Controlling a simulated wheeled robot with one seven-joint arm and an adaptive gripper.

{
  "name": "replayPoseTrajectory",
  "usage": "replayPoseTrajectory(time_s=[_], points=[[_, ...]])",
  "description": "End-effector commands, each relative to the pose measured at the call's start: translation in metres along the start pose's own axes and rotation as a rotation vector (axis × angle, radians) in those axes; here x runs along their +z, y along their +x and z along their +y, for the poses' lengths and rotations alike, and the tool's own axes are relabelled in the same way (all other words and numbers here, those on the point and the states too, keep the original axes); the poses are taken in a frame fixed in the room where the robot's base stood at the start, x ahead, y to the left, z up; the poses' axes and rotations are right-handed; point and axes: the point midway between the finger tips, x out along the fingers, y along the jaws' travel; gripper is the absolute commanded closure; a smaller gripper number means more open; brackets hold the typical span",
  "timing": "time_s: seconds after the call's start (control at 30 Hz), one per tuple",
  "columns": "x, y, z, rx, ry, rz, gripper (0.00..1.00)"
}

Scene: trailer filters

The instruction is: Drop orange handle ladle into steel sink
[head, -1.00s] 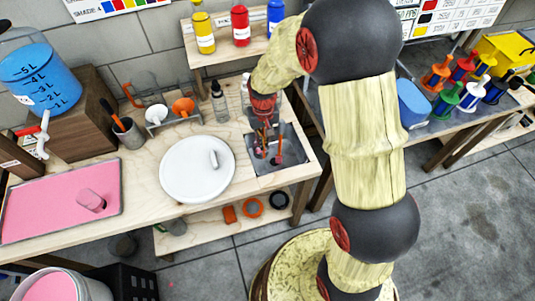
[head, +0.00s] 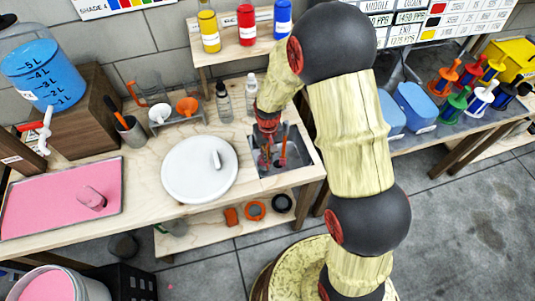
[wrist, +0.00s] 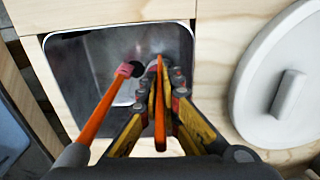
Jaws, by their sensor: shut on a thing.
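The steel sink (head: 307,162) is set into the right end of the wooden bench; its basin also fills the upper left of the wrist view (wrist: 85,60). My gripper (head: 268,158) reaches down over it. In the wrist view its yellow fingers (wrist: 160,95) are closed around a slim orange handle (wrist: 159,112), the orange handle ladle. The ladle's bowl is hidden or not distinguishable. A second orange stick (wrist: 98,112) with a pinkish end leans over the sink to the left of the fingers; I cannot tell what it is.
A pink tray (head: 50,205) and a blue liquid dispenser (head: 45,75) are at the left. A shelf below holds dark and orange rings (head: 282,203).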

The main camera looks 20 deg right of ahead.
Motion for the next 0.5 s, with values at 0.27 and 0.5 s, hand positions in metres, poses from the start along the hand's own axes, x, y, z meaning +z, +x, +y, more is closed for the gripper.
replayPoseTrajectory(time_s=[0.27,0.5], points=[[0.0007,0.0091,0.0001,0.0,0.0,-0.001,1.0],[0.0005,0.0105,0.0001,0.0,0.0,-0.001,0.91]])
